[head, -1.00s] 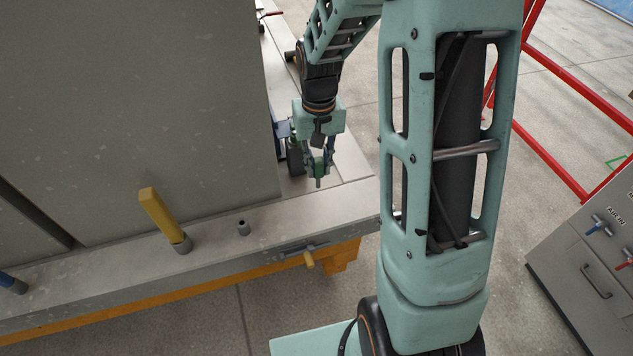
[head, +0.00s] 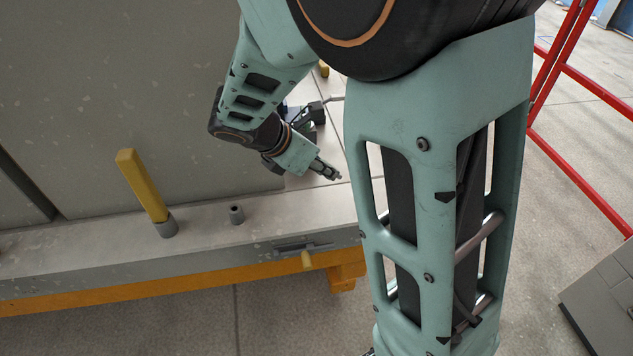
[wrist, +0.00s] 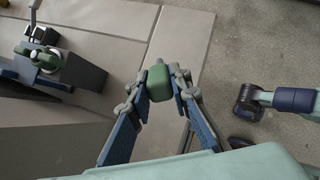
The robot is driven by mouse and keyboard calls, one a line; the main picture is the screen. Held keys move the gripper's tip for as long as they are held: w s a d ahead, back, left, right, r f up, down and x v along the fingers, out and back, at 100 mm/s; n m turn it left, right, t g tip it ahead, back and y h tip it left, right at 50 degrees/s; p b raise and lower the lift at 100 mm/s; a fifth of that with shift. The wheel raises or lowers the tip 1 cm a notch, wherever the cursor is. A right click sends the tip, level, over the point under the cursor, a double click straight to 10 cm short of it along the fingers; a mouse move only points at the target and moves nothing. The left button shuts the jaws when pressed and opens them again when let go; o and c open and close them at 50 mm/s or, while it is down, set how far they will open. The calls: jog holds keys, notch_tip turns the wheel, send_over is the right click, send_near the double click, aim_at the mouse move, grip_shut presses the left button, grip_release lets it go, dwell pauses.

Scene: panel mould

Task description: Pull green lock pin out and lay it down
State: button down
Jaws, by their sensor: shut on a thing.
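My gripper (wrist: 161,86) is shut on the green lock pin (wrist: 160,78), whose blocky green head shows between the fingertips in the wrist view. The pin cannot be made out there. In the wrist view the pin appears in front of the table's edge, and its height above the table is unclear.
A dark block with a green round part (wrist: 48,58) stands on the table at upper left in the wrist view. A large grey panel (head: 120,90) fills the left of the head view.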

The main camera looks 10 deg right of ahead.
jog(key=f+n+b, duration=0.1)
jog(key=f+b, duration=0.2)
jog(key=a+f+n+t+b, duration=0.1)
jog(key=f+b, duration=0.2)
jog(key=w+f+n+t+b, duration=0.1)
jog(key=f+b, duration=0.1)
jog(key=b, duration=0.1)
jog(key=shift+a+f+y, duration=0.15)
jog(key=shift+f+y, duration=0.15)
jog(key=shift+f, duration=0.1)
jog(key=shift+r, duration=0.1)
dwell(0.3)
jog(key=c, duration=1.7)
grip_release()
